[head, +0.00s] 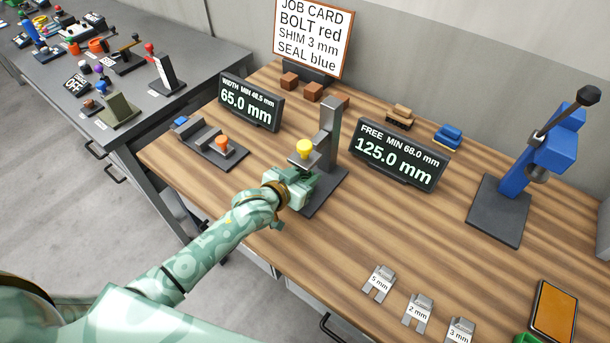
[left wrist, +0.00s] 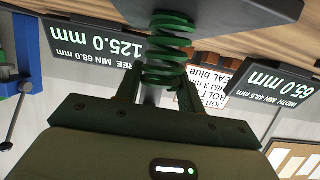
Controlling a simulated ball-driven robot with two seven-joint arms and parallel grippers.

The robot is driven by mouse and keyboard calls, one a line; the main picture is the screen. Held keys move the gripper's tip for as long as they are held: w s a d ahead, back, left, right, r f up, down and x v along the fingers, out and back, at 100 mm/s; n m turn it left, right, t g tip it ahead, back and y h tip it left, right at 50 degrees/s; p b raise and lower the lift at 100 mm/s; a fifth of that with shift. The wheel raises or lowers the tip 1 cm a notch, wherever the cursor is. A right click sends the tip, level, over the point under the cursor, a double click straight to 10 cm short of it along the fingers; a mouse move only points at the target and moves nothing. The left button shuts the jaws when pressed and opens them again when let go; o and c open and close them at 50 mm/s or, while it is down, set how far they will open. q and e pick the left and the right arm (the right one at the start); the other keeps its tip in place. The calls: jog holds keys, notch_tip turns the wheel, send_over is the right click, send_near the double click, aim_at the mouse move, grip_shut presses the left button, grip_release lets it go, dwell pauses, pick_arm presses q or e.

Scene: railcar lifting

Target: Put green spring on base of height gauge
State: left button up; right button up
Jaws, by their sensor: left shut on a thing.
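The green spring (left wrist: 168,52) shows in the left wrist view, which is upside down, between the two fingers of my left gripper (left wrist: 158,90). My left gripper is shut on it. In the head view my left gripper (head: 304,178) is over the front of the dark base (head: 332,184) of the height gauge, below its yellow knob (head: 304,147), and hides the spring. The base also shows in the left wrist view (left wrist: 245,12), with the spring's lower end overlapping it; I cannot tell whether they touch. The gauge's grey post (head: 330,130) stands upright behind. My right gripper is not in view.
The FREE display (head: 400,162) reads 125.0 mm, right of the gauge. The WIDTH display (head: 251,103) and a slide fixture (head: 210,145) stand left. A blue press (head: 530,165) is at the right. Labelled shims (head: 420,310) lie at the front. The table's middle right is clear.

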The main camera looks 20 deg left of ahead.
pick_arm(q)
jog(key=shift+s+r, duration=0.1)
jog(key=shift+r, duration=0.05)
jog(key=o, duration=1.3)
jog(key=shift+f, duration=0.2)
jog(key=shift+c, duration=0.2)
jog(key=shift+r, duration=0.1)
jog(key=shift+s+a+r, duration=0.1)
jog(key=shift+s+r, duration=0.05)
jog(key=shift+s, duration=0.1)
jog(key=p+v, duration=0.2)
jog(key=v, duration=0.9)
jog(key=shift+s+p, duration=0.2)
jog(key=shift+p, duration=0.1)
jog(key=shift+a+r, duration=0.1)
